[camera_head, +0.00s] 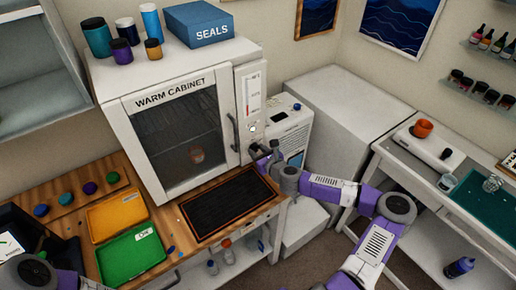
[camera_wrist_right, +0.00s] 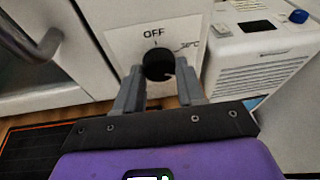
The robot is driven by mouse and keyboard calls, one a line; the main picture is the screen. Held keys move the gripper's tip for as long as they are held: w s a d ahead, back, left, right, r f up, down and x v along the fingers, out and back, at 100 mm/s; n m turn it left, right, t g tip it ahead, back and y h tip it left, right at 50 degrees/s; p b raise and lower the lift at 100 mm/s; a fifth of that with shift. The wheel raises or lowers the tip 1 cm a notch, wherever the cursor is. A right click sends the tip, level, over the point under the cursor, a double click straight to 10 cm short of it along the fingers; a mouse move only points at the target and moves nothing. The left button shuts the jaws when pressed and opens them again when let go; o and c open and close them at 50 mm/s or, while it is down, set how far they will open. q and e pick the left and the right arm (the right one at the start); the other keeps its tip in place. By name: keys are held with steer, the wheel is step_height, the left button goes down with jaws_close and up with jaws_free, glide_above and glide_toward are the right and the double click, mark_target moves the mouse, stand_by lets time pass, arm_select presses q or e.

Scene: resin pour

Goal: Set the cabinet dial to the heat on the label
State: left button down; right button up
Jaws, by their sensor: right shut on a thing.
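The white warm cabinet (camera_head: 120,112) stands on the wooden bench with its glass door closed. In the right wrist view, its black dial (camera_wrist_right: 157,64) sits on a white plate (camera_wrist_right: 124,42) marked OFF above and a small temperature mark, too blurred to read surely, at the right. My right gripper (camera_wrist_right: 158,78) is shut on the dial, one finger on each side. In the head view the right gripper (camera_head: 264,150) is at the cabinet's lower right front and hides the dial. A pale label panel (camera_head: 253,90) is above it, its print too small to read.
The cabinet door handle (camera_wrist_right: 28,42) is just left of the dial. A white appliance (camera_head: 292,130) stands close on the right. A black mat (camera_head: 225,205), a yellow tray (camera_head: 117,215) and a green tray (camera_head: 130,255) lie on the bench. An orange item shows behind the glass.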

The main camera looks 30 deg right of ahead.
steer(key=m+y+p, duration=0.1)
steer(key=m+p, duration=0.1)
steer(key=m+y+p, duration=0.1)
steer(key=m+p, duration=0.1)
steer(key=shift+d+r+m, duration=0.15)
steer(key=shift+d+m, duration=0.05)
steer(key=shift+m, duration=0.2)
steer(key=m+y+p, duration=0.2)
steer(key=m+p, duration=0.2)
steer(key=p, duration=0.1)
steer(key=shift+d, duration=0.1)
steer(key=shift+m+t+y+p, duration=0.4)
steer(key=shift+m+y+p, duration=0.2)
steer(key=shift+m+p, duration=0.45)
steer(key=shift+f+m+y, duration=0.2)
steer(key=shift+m, duration=0.55)
steer(key=shift+f+m+y, duration=0.15)
steer(key=shift+m+y, duration=0.05)
steer(key=shift+m, duration=0.5)
steer(key=shift+t, duration=0.3)
steer(key=o, duration=1)
steer(key=shift+o, duration=0.2)
